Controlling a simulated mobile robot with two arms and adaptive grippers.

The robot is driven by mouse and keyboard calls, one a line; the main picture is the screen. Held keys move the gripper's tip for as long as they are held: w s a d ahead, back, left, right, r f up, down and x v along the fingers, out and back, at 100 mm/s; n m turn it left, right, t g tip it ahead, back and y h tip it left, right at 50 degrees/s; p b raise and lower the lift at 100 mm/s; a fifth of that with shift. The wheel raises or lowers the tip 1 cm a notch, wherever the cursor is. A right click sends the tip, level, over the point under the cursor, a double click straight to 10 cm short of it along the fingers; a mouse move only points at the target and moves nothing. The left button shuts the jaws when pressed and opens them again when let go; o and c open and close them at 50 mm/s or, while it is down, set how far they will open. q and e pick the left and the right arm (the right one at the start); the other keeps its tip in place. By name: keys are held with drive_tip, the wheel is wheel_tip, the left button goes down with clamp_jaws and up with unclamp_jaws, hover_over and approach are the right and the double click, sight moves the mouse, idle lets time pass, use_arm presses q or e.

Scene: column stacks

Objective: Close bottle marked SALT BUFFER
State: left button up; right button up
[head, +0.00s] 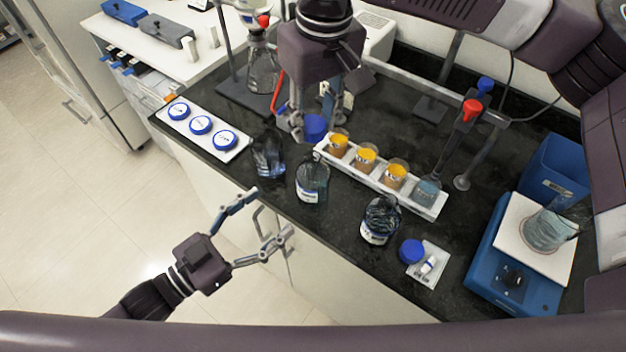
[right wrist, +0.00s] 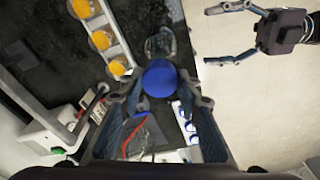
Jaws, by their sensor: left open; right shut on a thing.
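My right gripper (head: 306,128) is shut on a blue screw cap (head: 316,128) and holds it above the bench, near the middle bottle. The cap also shows between the fingers in the right wrist view (right wrist: 159,79), with a clear bottle (right wrist: 160,43) just beyond it. Three clear glass bottles stand along the front of the bench: a left one (head: 268,158), a middle one (head: 312,184) and a right one (head: 380,222). The middle and right ones show white labels too small to read, so I cannot tell which is SALT BUFFER. My left gripper (head: 268,214) is open and empty, in front of the bench.
A white rack (head: 427,207) holds several beakers, most with orange contents. A white strip (head: 240,150) with three blue-rimmed discs lies at the left. Another blue cap (head: 411,251) sits by a small white tray (head: 438,256). A blue balance (head: 492,272) bears a beaker (head: 545,232).

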sight(300, 189)
use_arm(q)
drive_tip(key=x, duration=1.2)
drive_tip(key=shift+c, duration=0.5)
drive_tip(key=c, duration=1.7)
use_arm(e)
drive_tip(key=shift+f, duration=2.5)
drive_tip(key=shift+f, duration=0.9)
drive_tip(key=shift+f, duration=0.5)
use_arm(q)
clamp_jaws()
use_arm(e)
drive_tip(key=shift+f, duration=0.1)
